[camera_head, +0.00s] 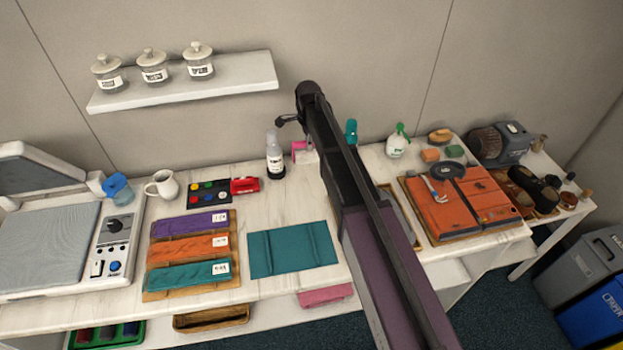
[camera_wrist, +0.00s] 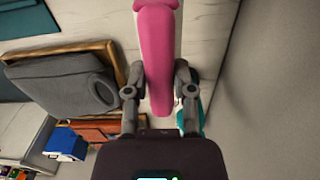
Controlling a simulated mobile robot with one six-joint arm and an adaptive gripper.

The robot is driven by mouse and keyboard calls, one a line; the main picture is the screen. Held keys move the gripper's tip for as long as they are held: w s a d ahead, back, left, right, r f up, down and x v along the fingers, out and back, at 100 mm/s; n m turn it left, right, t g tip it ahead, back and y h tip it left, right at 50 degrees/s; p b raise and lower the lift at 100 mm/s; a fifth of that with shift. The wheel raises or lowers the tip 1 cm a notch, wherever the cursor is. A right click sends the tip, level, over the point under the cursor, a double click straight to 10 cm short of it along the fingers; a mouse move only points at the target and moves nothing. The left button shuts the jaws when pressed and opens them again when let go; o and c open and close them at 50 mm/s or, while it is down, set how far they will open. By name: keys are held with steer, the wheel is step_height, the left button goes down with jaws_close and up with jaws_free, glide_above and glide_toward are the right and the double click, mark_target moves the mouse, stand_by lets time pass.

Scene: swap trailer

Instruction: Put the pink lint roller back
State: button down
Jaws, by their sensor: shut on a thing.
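The pink lint roller (camera_wrist: 157,45) is between the two fingers of my gripper (camera_wrist: 158,75) in the wrist view. In the head view my arm hides most of the gripper, and one dark finger (camera_head: 287,121) shows left of the arm near the wall. A small pink patch (camera_head: 299,146) shows below that finger, above a pale block at the table's back. I cannot tell whether the patch is the roller or whether the roller touches anything.
A teal object (camera_head: 351,131) is just right of my arm. A teal cloth (camera_head: 292,250) lies in front. An orange garment (camera_head: 455,209) lies on a board at right. The wall is close behind.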

mark_target(314, 152)
steer(key=shift+r, duration=0.1)
steer(key=shift+s+d+r+p, duration=0.2)
steer(key=shift+d+r+p, duration=0.7)
steer(key=shift+d+p, duration=0.05)
steer(key=shift+f, duration=0.2)
step_height(314, 152, down, 6)
steer(key=b, duration=0.6)
steer(key=shift+f+b, duration=1.9)
steer(key=shift+b, duration=0.2)
steer(key=shift+f, duration=0.15)
